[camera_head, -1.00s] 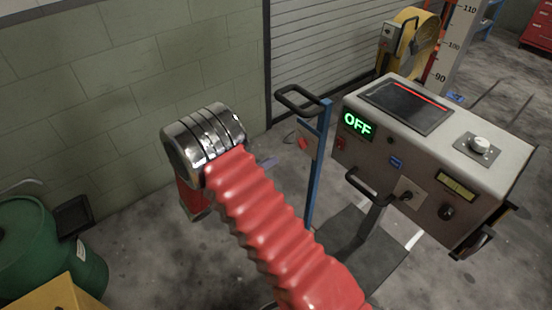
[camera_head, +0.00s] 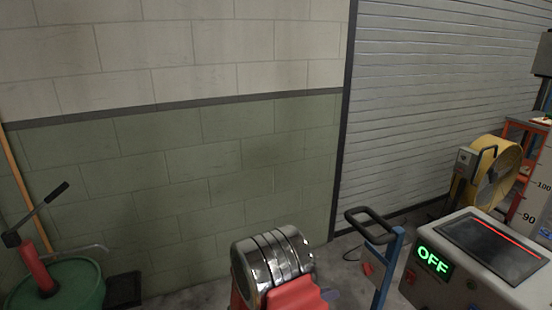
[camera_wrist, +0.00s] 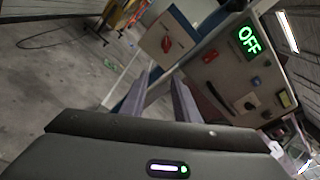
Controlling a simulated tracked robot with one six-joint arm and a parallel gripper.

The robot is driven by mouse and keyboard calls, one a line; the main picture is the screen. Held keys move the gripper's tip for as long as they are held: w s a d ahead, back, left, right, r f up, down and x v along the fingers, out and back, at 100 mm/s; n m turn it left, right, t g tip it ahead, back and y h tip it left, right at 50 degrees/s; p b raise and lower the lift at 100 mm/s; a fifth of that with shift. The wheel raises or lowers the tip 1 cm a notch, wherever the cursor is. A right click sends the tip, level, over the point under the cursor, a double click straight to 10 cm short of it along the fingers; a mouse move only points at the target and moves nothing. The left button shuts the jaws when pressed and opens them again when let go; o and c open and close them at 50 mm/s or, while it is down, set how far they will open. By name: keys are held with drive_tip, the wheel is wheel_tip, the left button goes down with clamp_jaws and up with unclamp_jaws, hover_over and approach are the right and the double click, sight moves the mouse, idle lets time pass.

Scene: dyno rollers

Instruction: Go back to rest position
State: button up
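My arm shows at the bottom of the head view, with its chrome joint (camera_head: 272,262) and part of the red sleeve in frame. My gripper is mostly hidden behind the arm there. In the wrist view my gripper (camera_wrist: 164,78) has its two grey-purple fingers apart, with nothing between them. The fingers point toward a blue post and the control console.
The console (camera_head: 475,255) with a green OFF display stands at the lower right. A yellow fan (camera_head: 492,172) stands behind. A green drum (camera_head: 62,285) is at lower left. Block wall (camera_head: 200,170) fills the background.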

drive_tip(key=s+d+r+m+g+y, duration=0.15)
drive_tip(key=s+m+g+y, duration=0.6)
drive_tip(key=s+m, duration=0.8)
drive_tip(key=s+r+m+t+y, duration=0.3)
drive_tip(key=r+m, duration=0.4)
drive_tip(key=r, duration=0.5)
drive_tip(key=s+a+r+m+t+y, duration=0.1)
drive_tip(key=s+r+m+t+y, duration=0.3)
drive_tip(key=s+r+m, duration=0.3)
wheel_tip(320, 180, up, 5)
drive_tip(key=shift+s+f+y, duration=0.15)
drive_tip(key=shift+s+y, duration=0.6)
